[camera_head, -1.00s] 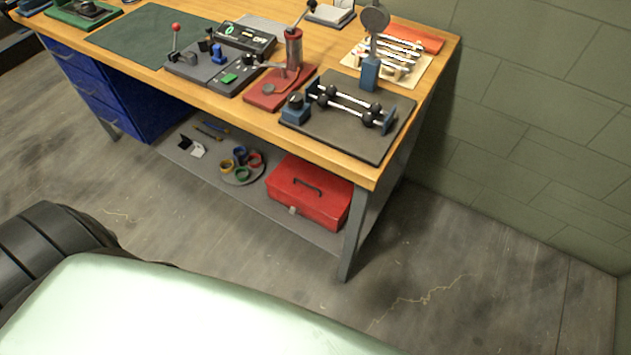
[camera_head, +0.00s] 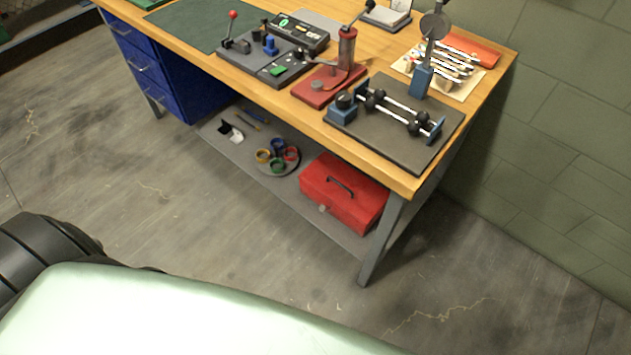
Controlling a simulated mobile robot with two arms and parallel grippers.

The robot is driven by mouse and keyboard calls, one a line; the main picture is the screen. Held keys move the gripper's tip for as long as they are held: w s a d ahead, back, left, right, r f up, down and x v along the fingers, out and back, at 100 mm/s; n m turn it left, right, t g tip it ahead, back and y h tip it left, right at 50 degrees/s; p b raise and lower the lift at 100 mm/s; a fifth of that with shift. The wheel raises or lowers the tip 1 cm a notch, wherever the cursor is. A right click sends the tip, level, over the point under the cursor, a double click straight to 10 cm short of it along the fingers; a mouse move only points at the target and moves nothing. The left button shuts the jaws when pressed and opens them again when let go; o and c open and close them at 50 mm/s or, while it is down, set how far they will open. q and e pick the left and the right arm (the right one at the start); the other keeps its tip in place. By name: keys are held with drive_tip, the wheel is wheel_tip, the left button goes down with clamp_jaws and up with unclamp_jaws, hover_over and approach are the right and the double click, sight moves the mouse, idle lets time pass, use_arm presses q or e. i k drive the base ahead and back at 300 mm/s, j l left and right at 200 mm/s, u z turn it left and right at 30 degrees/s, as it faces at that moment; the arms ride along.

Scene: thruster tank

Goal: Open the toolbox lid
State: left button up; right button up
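The red toolbox (camera_head: 352,205) sits on the grey lower shelf of the workbench, near the shelf's right end. Its lid is shut. A dark handle (camera_head: 341,186) lies on top, and a light latch (camera_head: 323,208) shows on the front. The bench top hangs over the toolbox and hides part of its back edge. Neither of my grippers shows in the head view.
The wooden workbench (camera_head: 296,112) carries a red arbor press (camera_head: 345,48), a dark mat with rods (camera_head: 395,150) and wrenches. A leg (camera_head: 378,243) stands close to the toolbox's right. Coloured rings (camera_head: 277,165) lie left on the shelf (camera_head: 238,151). The floor (camera_head: 200,220) in front is clear.

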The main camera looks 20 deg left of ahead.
sight(360, 196)
drive_tip(key=i+l+u, duration=0.2)
drive_tip(key=u, duration=0.25)
drive_tip(key=i+l+u, duration=0.1)
drive_tip(key=l+u, duration=0.35)
drive_tip(key=i+l+u, duration=0.1)
drive_tip(key=l+u, duration=0.3)
drive_tip(key=j, duration=0.1)
